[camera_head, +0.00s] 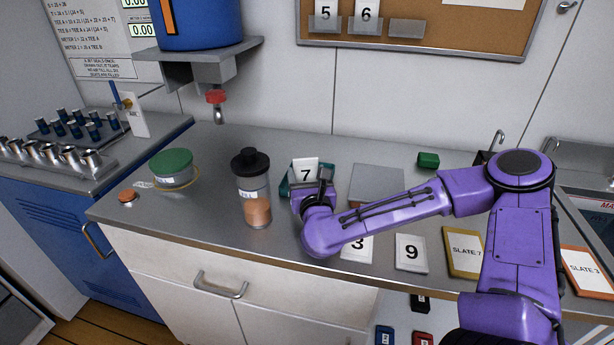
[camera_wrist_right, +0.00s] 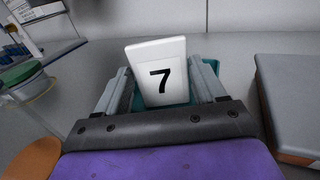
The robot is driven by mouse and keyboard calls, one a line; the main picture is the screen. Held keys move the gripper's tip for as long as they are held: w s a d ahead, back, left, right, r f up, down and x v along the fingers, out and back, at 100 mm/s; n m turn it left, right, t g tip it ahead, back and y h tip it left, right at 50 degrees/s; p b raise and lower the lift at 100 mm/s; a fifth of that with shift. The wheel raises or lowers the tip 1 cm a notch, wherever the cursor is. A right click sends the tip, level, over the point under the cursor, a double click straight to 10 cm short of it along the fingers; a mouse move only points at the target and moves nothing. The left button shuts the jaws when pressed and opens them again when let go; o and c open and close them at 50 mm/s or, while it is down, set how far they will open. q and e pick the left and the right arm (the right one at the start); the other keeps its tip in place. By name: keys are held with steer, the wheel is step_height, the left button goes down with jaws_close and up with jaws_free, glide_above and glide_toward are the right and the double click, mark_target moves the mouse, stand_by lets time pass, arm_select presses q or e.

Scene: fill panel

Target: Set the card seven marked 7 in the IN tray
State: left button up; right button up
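The white card marked 7 (camera_head: 306,171) stands tilted at the teal tray (camera_head: 285,184) on the counter. In the right wrist view the card (camera_wrist_right: 160,72) sits between the fingers of my right gripper (camera_wrist_right: 162,88), with teal behind and below it. The fingers are spread wide, with narrow gaps at the card's sides, so the gripper looks open around it. In the head view my right gripper (camera_head: 313,188) is in front of the tray and hides part of it. No IN lettering is readable. My left gripper is not in view.
A jar with a black lid (camera_head: 252,190) stands left of my right gripper, and a green-lidded tub (camera_head: 172,168) farther left. Cards 3 (camera_head: 357,247) and 9 (camera_head: 411,253) lie near the front edge, partly beneath my arm.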

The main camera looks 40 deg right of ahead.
steer(key=o, duration=0.3)
steer(key=shift+r, duration=0.1)
steer(key=shift+r+p, duration=0.3)
steer(key=shift+p, duration=0.15)
steer(key=v, duration=0.2)
steer(key=b+v, duration=0.1)
steer(key=v, duration=0.3)
steer(key=shift+f+b, duration=0.35)
steer(key=shift+b, duration=0.05)
steer(key=p, duration=0.2)
steer(key=s+r+p, duration=0.1)
steer(key=shift+a+r+p, duration=0.3)
steer(key=shift+a+p, duration=0.05)
steer(key=shift+p, duration=0.05)
steer(key=p+v, duration=0.2)
steer(key=p, duration=0.1)
steer(key=p+v, duration=0.2)
steer(key=shift+s+f, duration=0.1)
steer(key=shift+f, duration=0.25)
steer(key=shift+s+a+f, duration=0.1)
steer(key=shift+s+f, duration=0.05)
steer(key=shift+s, duration=0.05)
steer(key=shift+s+f, duration=0.1)
steer(key=shift+f, duration=0.05)
